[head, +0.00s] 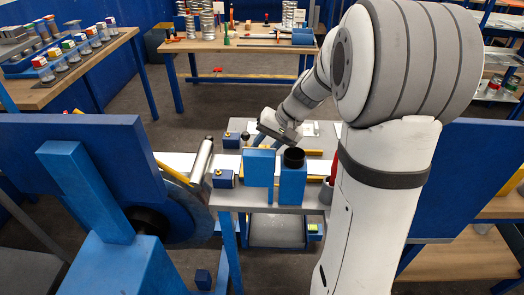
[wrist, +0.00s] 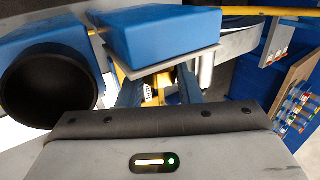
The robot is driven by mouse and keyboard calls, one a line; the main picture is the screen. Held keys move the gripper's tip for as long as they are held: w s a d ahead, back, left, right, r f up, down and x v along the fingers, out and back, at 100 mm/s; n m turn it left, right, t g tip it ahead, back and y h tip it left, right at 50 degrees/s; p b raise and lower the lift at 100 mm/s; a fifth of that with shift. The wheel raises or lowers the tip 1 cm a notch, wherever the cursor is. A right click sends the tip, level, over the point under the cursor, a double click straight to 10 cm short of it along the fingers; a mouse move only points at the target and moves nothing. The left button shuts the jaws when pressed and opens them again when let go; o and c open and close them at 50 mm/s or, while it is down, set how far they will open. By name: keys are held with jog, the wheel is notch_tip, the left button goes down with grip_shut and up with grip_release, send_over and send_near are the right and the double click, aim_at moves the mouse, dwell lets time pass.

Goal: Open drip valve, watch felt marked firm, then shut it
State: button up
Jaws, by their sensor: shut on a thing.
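My gripper (head: 270,141) reaches down over the small grey table, just behind a blue box (head: 259,167), which hides its fingertips in the head view. In the wrist view my gripper (wrist: 156,88) has its two blue fingers on either side of a small yellow part (wrist: 152,93) with dark marks, and is shut on it. This may be the drip valve's handle, but I cannot tell how far it is turned. The blue box (wrist: 160,38) overhangs the fingers. Beside it stands a blue holder with a black round cup (wrist: 45,85). I cannot make out a felt marked firm.
A large blue machine with a disc and silver roller (head: 203,158) stands at left. A yellow bar (wrist: 240,11) crosses behind the blue box. Workbenches (head: 245,44) with tools and cans stand farther back.

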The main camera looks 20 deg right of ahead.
dwell(0.3)
jog(key=o, duration=1)
jog(key=shift+c, duration=0.2)
jog(key=v, duration=0.7)
jog(key=shift+d+r, duration=0.2)
jog(key=shift+r, duration=0.15)
jog(key=s+a+f+n+h, duration=0.1)
jog(key=s+a+f+h, duration=0.1)
jog(key=s, duration=0.7)
jog(key=s+a+f+n+h, duration=0.2)
jog(key=s+h, duration=0.1)
jog(key=s, duration=0.7)
jog(key=shift+a+n+t+h, duration=0.3)
jog(key=shift+a+t+h, duration=0.1)
